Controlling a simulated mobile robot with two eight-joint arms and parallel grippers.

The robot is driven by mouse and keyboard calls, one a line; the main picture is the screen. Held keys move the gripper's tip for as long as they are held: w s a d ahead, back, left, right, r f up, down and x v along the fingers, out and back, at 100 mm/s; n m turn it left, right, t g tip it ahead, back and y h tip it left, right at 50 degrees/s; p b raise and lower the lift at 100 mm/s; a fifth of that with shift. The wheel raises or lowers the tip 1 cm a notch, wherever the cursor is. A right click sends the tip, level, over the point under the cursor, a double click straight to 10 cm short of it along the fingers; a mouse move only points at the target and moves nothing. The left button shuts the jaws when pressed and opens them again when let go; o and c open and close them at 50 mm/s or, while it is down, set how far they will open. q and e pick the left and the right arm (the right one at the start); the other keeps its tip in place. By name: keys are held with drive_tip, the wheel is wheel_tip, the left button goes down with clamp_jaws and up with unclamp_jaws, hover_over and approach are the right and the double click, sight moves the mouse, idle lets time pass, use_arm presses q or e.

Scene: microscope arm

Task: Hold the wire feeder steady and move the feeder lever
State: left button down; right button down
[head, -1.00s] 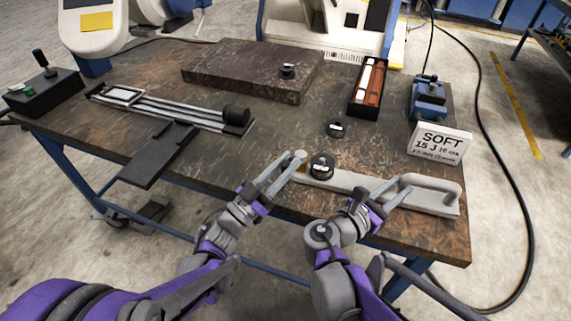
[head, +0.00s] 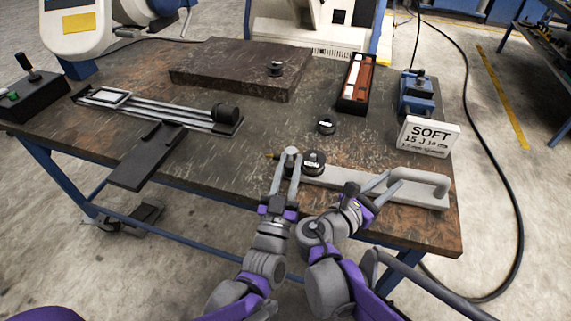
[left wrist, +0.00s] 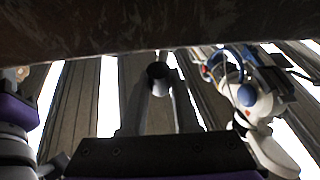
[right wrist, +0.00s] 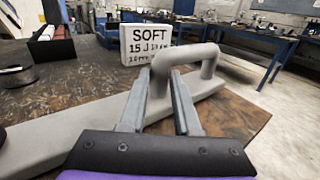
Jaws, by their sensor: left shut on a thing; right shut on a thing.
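A long pale grey bar (head: 340,179), apparently the wire feeder, lies along the front edge of the table. It has a loop handle (head: 440,184) at its right end, a black round knob (head: 313,168) and a brass tip at its left end. My left gripper (head: 290,164) is shut on a grey round-topped post (head: 291,152), apparently the lever, beside the black knob. A round-ended cylinder (left wrist: 158,78) shows between its fingers in the left wrist view. My right gripper (head: 381,186) is shut on the near leg of the loop handle (right wrist: 160,65).
A "SOFT" sign (head: 428,137) and a blue device (head: 418,97) stand behind the bar. A slide rail (head: 160,110) is at left.

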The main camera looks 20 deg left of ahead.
use_arm(q)
drive_tip(key=shift+w+d+n+y, duration=0.1)
drive_tip(key=shift+d+n+y, duration=0.3)
drive_tip(key=shift+y, duration=0.5)
drive_tip(key=shift+a, duration=0.1)
drive_tip(key=c, duration=0.7)
unclamp_jaws()
drive_tip(key=shift+o, duration=0.2)
drive_tip(key=shift+a, duration=0.15)
